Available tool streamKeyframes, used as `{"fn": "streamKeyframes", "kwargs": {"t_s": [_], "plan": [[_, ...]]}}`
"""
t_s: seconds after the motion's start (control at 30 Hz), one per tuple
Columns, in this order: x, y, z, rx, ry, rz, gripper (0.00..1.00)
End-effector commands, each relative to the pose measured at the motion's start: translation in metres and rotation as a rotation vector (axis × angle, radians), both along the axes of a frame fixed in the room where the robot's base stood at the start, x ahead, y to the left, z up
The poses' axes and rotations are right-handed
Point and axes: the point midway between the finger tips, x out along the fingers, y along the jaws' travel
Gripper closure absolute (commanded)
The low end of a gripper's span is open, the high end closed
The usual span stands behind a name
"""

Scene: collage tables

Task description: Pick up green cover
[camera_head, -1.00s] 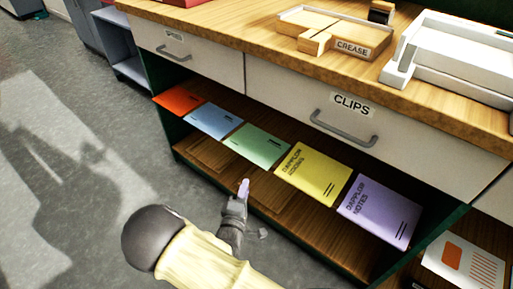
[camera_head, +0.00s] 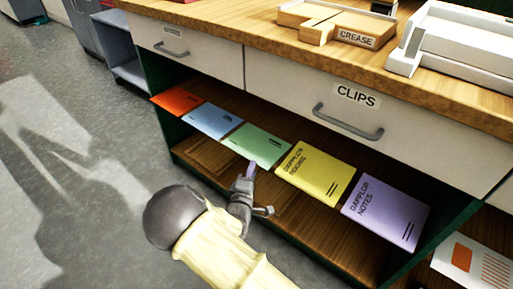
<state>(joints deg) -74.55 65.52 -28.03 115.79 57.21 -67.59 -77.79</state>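The green cover (camera_head: 258,145) lies on the open shelf under the drawers, between a blue cover (camera_head: 213,121) on its left and a yellow cover (camera_head: 320,173) on its right. My gripper (camera_head: 251,170) is just in front of the green cover's near edge, at the front of the shelf. In this view its tip appears close to that edge, but I cannot tell whether it touches. The fingers are small and seen from behind, so their opening is not clear. The green cover lies flat and is mostly unhidden.
An orange cover (camera_head: 177,101) lies at the far left of the row and a purple cover (camera_head: 386,212) at the right. The CLIPS drawer (camera_head: 370,110) hangs above the shelf.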

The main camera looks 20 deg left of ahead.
Motion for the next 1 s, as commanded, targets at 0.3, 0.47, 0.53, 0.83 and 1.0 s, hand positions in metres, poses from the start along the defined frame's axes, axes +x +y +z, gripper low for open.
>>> {"fn": "streamKeyframes", "kwargs": {"t_s": [0.3, 0.47, 0.53, 0.83, 1.0], "plan": [[0.027, 0.001, -0.001, 0.0, -0.001, 0.0, 0.72], [0.027, 0.001, -0.001, 0.0, -0.001, 0.001, 0.72], [0.027, 0.001, -0.001, 0.0, -0.001, 0.001, 0.72], [0.027, 0.001, -0.001, 0.0, -0.001, 0.001, 0.88], [0.027, 0.001, -0.002, 0.0, -0.001, 0.001, 1.0]]}}
